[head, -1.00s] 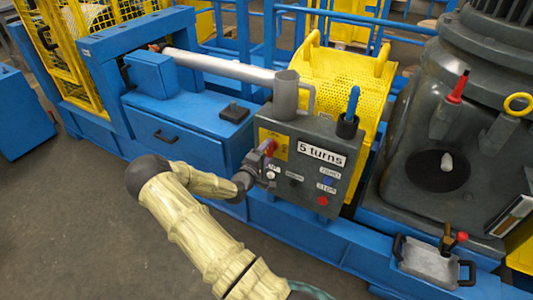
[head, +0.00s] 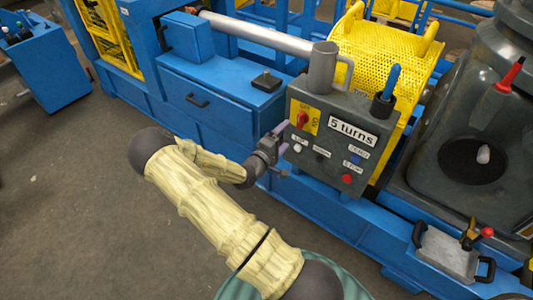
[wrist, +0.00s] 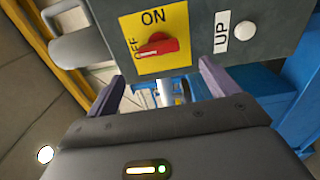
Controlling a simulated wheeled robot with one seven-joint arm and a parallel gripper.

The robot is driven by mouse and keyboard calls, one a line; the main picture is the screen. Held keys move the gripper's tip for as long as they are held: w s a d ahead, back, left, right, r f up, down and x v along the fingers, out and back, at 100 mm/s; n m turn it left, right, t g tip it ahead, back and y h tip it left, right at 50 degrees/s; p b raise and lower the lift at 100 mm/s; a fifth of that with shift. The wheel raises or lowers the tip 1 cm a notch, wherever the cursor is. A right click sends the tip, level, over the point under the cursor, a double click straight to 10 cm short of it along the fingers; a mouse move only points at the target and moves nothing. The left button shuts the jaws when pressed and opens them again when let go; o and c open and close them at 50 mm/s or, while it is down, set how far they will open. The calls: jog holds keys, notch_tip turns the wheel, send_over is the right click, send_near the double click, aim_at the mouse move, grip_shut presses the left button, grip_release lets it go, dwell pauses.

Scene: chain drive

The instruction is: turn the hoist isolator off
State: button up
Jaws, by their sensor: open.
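The hoist isolator is a red rotary knob (head: 303,119) on a yellow plate (head: 316,127) at the upper left of the grey control box. In the wrist view the red knob (wrist: 157,47) lies nearly level, its white-marked end toward OFF at the left. ON reads along the top of the plate (wrist: 177,22). In the head view the knob stands roughly upright. My gripper (head: 283,139) is open and empty, just in front of the box and clear of the knob. In the wrist view its two purple-grey fingers (wrist: 160,72) are apart, with the knob beyond them.
A white UP button (wrist: 245,30) sits beside the plate. The box (head: 338,108) also carries a "5 turns" label, a blue button (head: 356,159) and a red button (head: 347,178). A blue-handled lever (head: 391,78) rises on its right. Blue machine framing lies below; open floor is left.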

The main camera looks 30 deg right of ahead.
jog(key=v, duration=0.9)
jog(key=shift+s+a, duration=0.2)
jog(key=shift+a, duration=0.05)
